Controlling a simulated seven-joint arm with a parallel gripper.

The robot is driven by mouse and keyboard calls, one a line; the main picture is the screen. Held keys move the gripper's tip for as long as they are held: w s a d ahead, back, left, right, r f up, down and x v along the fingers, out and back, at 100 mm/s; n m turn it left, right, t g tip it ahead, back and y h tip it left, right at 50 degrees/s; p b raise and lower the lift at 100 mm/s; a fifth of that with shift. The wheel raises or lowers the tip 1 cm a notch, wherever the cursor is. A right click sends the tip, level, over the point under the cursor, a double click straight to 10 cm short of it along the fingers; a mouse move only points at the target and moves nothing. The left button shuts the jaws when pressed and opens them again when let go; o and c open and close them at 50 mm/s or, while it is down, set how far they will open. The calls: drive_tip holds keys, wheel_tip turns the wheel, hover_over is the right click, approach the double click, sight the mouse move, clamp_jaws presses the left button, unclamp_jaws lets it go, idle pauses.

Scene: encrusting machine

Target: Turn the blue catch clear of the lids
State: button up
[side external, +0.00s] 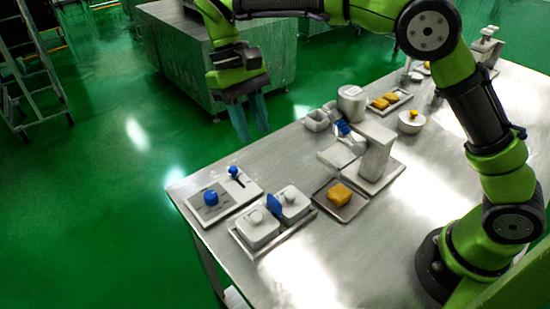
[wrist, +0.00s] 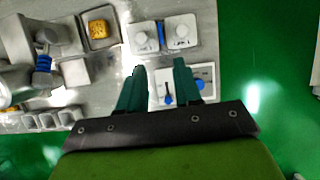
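My gripper (side external: 252,136) hangs high above the floor side of the table, away from the catch. Its two teal fingers (wrist: 159,77) are apart with nothing between them.
A control panel (side external: 240,198) with a blue knob (side external: 211,197) and blue lever (side external: 234,172) sits beside the lidded tray (side external: 297,228). A tray with a yellow piece (side external: 340,194) and the grey machine (side external: 376,155) stand to the right. The table's front is clear.

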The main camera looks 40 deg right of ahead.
drive_tip(key=shift+v, duration=0.9)
drive_tip(key=s+d+r+m+t+y, duration=0.1)
drive_tip(key=s+d+m+t, duration=0.3)
drive_tip(key=s+d+t, duration=0.7)
drive_tip(key=s+d+y, duration=0.1)
drive_tip(key=s+d, duration=0.5)
drive_tip(key=shift+r+t, duration=0.15)
drive_tip(key=shift+t, duration=0.15)
